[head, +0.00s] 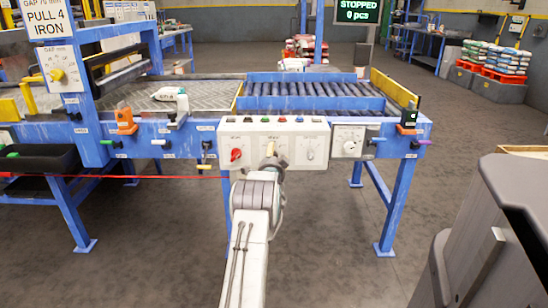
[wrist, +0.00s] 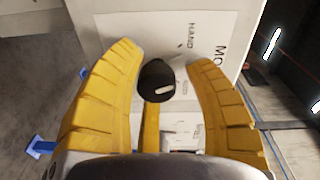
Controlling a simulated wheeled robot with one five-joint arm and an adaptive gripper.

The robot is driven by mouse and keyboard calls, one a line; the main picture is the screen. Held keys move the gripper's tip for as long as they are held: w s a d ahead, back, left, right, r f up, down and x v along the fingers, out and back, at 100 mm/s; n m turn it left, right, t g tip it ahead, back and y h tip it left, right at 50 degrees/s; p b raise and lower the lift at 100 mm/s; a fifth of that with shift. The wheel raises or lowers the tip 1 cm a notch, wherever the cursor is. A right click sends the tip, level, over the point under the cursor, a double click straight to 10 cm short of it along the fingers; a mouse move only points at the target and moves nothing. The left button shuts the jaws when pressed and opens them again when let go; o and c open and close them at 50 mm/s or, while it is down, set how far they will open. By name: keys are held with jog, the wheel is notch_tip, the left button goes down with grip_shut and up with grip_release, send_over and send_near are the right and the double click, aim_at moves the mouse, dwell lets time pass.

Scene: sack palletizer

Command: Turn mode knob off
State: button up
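The white control panel (head: 258,135) is on the front of the blue conveyor frame. In the wrist view, a round black knob (wrist: 157,80) with a white pointer mark sits on the panel (wrist: 125,32), beside the label "HAND" and large letters starting "Mo". My gripper (wrist: 168,72) is open, with one yellow finger on each side of this knob and visible gaps between. I cannot tell how near the fingertips are to the panel face. In the head view, my gripper (head: 271,156) is in front of the panel's middle and hides the knob there.
A red knob (head: 236,155) is left of my gripper and a pale dial (head: 310,148) is right of it. Several push buttons line the panel top. A grey box with a dial (head: 349,141) is farther right. A red line (head: 150,177) crosses at left.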

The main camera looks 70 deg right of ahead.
jog(key=shift+o, duration=0.8)
jog(key=shift+f, duration=0.1)
jog(key=v, duration=1.2)
dwell(0.4)
jog(key=shift+w, duration=0.1)
